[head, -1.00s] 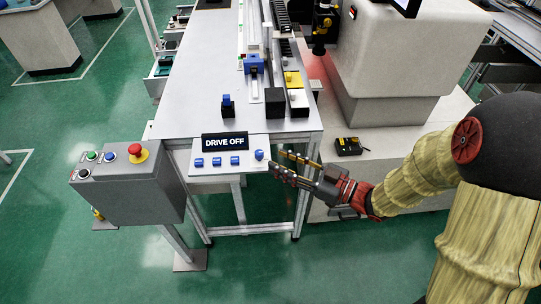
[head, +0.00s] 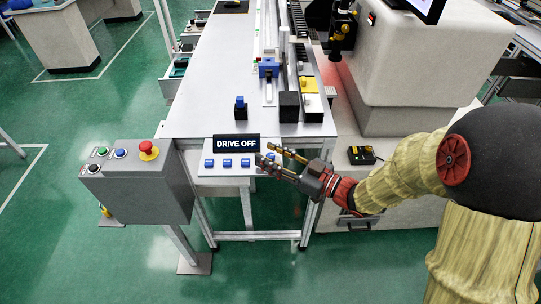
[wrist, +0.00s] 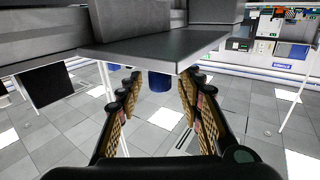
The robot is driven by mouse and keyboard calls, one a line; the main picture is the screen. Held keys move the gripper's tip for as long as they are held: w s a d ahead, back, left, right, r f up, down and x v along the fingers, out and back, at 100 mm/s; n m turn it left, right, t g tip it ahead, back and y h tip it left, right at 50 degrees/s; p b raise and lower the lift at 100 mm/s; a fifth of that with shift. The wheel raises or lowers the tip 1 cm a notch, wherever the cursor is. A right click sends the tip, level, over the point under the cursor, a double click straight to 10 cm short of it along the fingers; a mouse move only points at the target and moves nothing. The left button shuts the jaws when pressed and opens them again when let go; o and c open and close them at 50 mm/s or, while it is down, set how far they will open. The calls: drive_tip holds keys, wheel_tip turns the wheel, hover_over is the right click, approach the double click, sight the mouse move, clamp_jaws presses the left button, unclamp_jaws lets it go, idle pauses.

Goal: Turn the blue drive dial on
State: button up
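The white drive panel (head: 219,170) sticks out at the near end of the table under a black sign (head: 236,143) reading "DRIVE OFF". The blue drive dial (head: 271,155) is at the panel's right end, mostly hidden by my fingers in the head view. In the wrist view the blue dial (wrist: 158,81) shows below a dark plate edge, between and ahead of the two fingers. My gripper (head: 265,153) is open, with a finger on either side of the dial and visible gaps. It also shows in the wrist view (wrist: 160,85). I cannot see the dial's pointer mark.
Several blue switches (head: 228,163) sit in a row left of the dial. A grey control box (head: 145,190) with a red emergency button (head: 148,150) stands at the left. A black-and-yellow device (head: 361,155) lies on the bench at right. The floor in front is clear.

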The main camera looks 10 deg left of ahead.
drive_tip(key=shift+c, duration=1.1)
drive_tip(key=c, duration=0.7)
clamp_jaws()
